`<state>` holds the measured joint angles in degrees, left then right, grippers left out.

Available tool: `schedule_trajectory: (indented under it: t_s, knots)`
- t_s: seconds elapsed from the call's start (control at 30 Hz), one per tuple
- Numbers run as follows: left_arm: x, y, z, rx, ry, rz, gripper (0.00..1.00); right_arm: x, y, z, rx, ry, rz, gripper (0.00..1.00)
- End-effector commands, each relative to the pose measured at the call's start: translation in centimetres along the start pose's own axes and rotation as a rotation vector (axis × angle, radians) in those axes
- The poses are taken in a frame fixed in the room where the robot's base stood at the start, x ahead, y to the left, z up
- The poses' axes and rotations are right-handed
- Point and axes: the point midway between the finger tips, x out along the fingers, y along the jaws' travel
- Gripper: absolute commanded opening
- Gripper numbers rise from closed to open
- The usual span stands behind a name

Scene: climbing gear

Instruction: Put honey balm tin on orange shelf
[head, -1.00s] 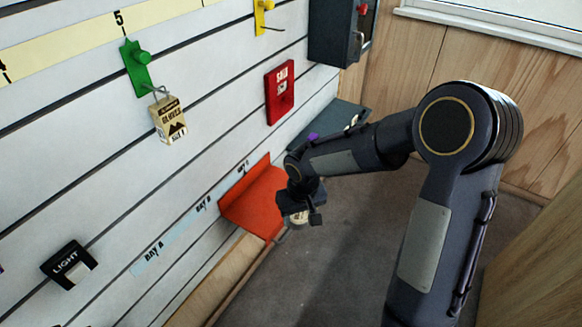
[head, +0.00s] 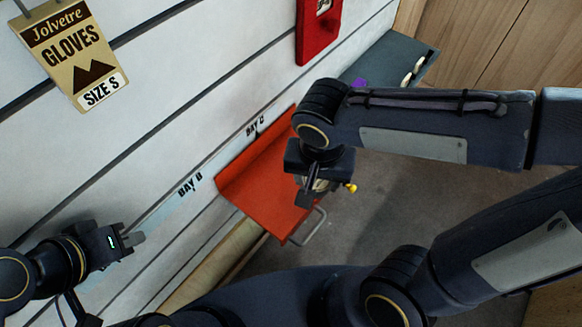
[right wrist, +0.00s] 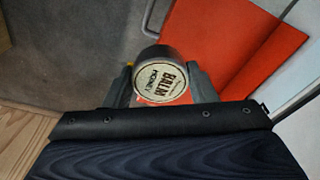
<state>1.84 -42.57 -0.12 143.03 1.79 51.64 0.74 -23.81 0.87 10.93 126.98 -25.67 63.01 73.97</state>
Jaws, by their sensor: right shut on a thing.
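The honey balm tin (right wrist: 160,80) is a round metal tin with a cream label, seen in the right wrist view. My right gripper (right wrist: 162,86) is shut on it, with one finger on each side. In the head view my right gripper (head: 316,190) is over the right part of the orange shelf (head: 250,178), and the tin is mostly hidden there. The orange shelf also shows behind the tin in the right wrist view (right wrist: 235,50). I cannot tell whether the tin touches the shelf. My left gripper (head: 135,240) is at the lower left by the wall; its jaw gap is unclear.
The slatted wall carries Bay B (head: 190,186) and Bay C labels. A gloves pack (head: 72,55) hangs at upper left and a red box (head: 318,30) at the top. A dark grey shelf (head: 385,60) with small items lies beyond. Open floor (head: 400,215) is at right.

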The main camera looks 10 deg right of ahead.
Motion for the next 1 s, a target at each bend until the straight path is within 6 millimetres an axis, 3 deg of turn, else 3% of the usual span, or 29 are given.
schedule_trajectory:
  t_s: [0.2, 0.4, 0.73, 0.9, 1.0]
  knots:
    - [0.9, -0.4, 0.4, 0.000, 0.000, 0.000, 0.00, 3.3, -3.3, -4.2, 0.000, -0.004, 0.002, 0.28]
    - [1.7, -0.8, 0.9, 0.000, 0.000, 0.000, 0.00, 7.1, -5.1, -6.3, 0.000, -0.003, 0.002, 0.28]
    - [2.1, -1.0, 1.1, 0.000, 0.000, 0.000, 0.00, 9.4, -6.2, -7.5, -0.002, -0.002, 0.001, 0.28]
    - [2.8, -1.3, 1.4, 0.000, 0.000, 0.000, 0.00, 12.1, -6.3, -7.4, -0.002, -0.002, 0.001, 0.28]
    - [2.9, -1.3, 1.5, 0.000, 0.000, 0.000, 0.00, 12.7, -6.3, -7.3, -0.003, -0.001, 0.000, 0.28]
